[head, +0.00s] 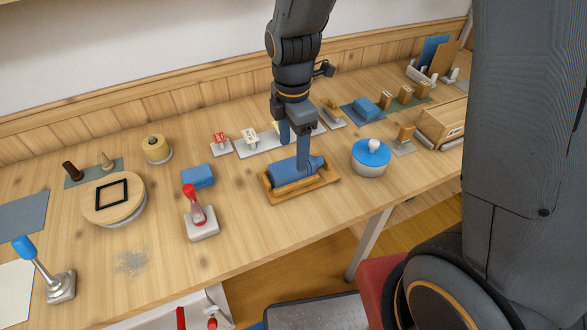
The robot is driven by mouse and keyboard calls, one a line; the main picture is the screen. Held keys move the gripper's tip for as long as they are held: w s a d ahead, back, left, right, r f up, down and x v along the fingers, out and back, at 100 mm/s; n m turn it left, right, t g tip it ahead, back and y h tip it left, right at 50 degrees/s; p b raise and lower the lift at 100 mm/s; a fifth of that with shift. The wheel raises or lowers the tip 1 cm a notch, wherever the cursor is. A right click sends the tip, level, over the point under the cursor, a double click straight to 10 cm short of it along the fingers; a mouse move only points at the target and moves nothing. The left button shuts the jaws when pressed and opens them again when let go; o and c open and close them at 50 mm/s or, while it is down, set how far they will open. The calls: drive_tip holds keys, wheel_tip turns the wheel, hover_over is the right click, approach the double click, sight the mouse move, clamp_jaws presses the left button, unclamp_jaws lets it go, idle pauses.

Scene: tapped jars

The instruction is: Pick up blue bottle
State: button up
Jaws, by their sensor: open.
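The blue bottle (289,172) lies on its side in a shallow wooden tray (272,198) near the front edge of the table, its neck end toward the right. My gripper (294,152) comes down from above with its fingers open. The other finger is behind, toward the upper left. I cannot tell whether either finger touches the bottle.
A white jar with a blue lid (371,156) stands right of the tray. A red-handled lever (200,216) and a blue block (198,176) are to the left. A round wooden-topped jar (114,199) stands farther left. The tabletop (245,245) before the tray is clear.

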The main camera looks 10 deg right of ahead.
sight(294, 163)
drive_tip(key=shift+w+d+f+p, duration=0.1)
drive_tip(key=shift+f+p, duration=0.65)
drive_tip(key=shift+f, duration=1.95)
drive_tip(key=c, duration=1.1)
drive_tip(key=shift+c, duration=0.3)
